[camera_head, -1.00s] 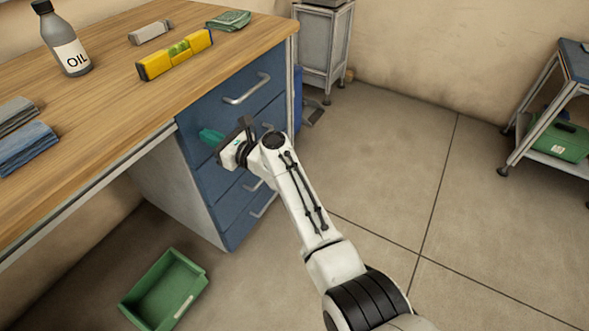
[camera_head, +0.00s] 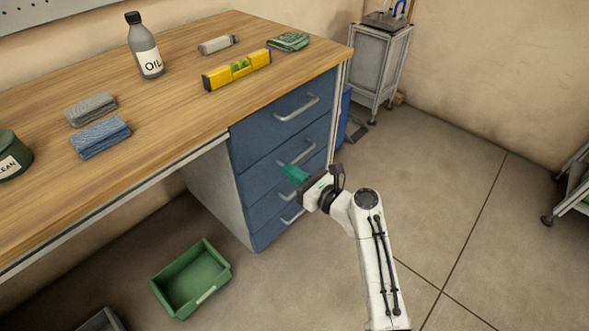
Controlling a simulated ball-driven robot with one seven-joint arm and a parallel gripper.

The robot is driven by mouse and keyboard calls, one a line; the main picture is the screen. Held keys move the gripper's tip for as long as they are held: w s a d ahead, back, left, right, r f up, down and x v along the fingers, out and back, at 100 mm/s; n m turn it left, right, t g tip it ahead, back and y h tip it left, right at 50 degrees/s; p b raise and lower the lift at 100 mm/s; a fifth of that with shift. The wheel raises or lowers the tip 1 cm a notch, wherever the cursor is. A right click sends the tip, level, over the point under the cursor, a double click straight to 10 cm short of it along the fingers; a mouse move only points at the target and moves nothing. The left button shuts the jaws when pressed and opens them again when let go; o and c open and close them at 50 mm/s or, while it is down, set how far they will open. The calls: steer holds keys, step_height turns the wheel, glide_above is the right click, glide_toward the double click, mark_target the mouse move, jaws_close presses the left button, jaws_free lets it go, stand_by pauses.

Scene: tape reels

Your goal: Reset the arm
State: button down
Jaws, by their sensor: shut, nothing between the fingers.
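My gripper (camera_head: 292,173) is in front of the blue drawer unit (camera_head: 262,150), below the bench top's right corner. Its teal fingers are shut with nothing between them. My white arm reaches up to it from the lower right, bent at the wrist. The gripper overlaps the middle drawers in the picture; I cannot tell how near it is to their fronts. The drawers look closed.
The wooden bench (camera_head: 180,112) holds an oil bottle (camera_head: 146,48), a yellow level (camera_head: 237,70), folded cloths (camera_head: 101,137) and a green tub (camera_head: 10,158). A green bin (camera_head: 191,279) lies on the floor. A grey cabinet (camera_head: 376,65) stands behind.

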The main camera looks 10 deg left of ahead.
steer(key=shift+s+d, duration=0.2)
steer(key=shift+d, duration=0.1)
steer(key=s+d+f+n+g+h+p, duration=0.3)
steer(key=s+d+f+n+h+p, duration=0.1)
steer(key=s+d+n, duration=0.6)
steer(key=s+d+f+n+g+h+p, duration=0.35)
steer(key=s+d+n, duration=0.45)
steer(key=s, duration=0.5)
steer(key=s+d+r+n+g+h+p, duration=0.1)
steer(key=s+d+r+n+h, duration=0.2)
steer(key=s+d, duration=0.4)
steer(key=s+d+r+n+g+h+p, duration=0.2)
steer(key=s+d, duration=0.6)
steer(key=s, duration=0.5)
step_height(320, 180, up, 3)
steer(key=shift+d+n+h, duration=0.2)
steer(key=shift+n+h, duration=0.7)
steer(key=shift+h, duration=0.25)
steer(key=shift+s, duration=0.1)
